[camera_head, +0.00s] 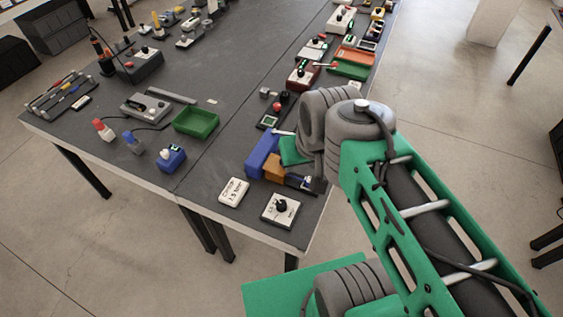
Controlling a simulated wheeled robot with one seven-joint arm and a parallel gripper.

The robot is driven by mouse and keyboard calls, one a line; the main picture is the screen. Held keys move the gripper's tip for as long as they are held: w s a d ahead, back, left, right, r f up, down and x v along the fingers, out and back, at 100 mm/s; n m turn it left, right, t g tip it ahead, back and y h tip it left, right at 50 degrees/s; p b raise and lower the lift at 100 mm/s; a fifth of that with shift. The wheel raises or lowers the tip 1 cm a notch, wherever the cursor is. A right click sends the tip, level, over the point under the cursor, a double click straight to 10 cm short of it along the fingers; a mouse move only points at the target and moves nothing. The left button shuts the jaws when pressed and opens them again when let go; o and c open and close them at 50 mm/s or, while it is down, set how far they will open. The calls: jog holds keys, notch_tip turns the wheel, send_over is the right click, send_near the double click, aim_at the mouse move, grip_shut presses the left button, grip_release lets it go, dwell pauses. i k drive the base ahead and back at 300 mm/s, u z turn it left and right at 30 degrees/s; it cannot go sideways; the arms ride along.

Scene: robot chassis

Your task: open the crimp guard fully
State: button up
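My arm reaches in from the lower right to the right front part of the dark table. The wrist bends down there, and my gripper (308,183) is partly hidden behind the wrist; I cannot tell whether its fingers are open or shut. Close beside it on the left stand a blue block-shaped piece (262,150) and an orange-brown piece (273,168). They may belong to a crimping device, but I cannot make out a guard or how far it is open. Whether my gripper touches them is not clear.
In front lie a white box with a black knob (281,211) and a white label box (233,191). To the left are a green tray (196,122) and a small blue device (171,158). Many tools and boxes fill the table (150,185) farther back.

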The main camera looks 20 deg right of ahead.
aim_at(273, 167)
jog(key=z, duration=0.05)
jog(key=k, duration=1.2)
jog(key=u, duration=0.6)
jog(key=i, duration=1.45)
jog(key=z, duration=0.7)
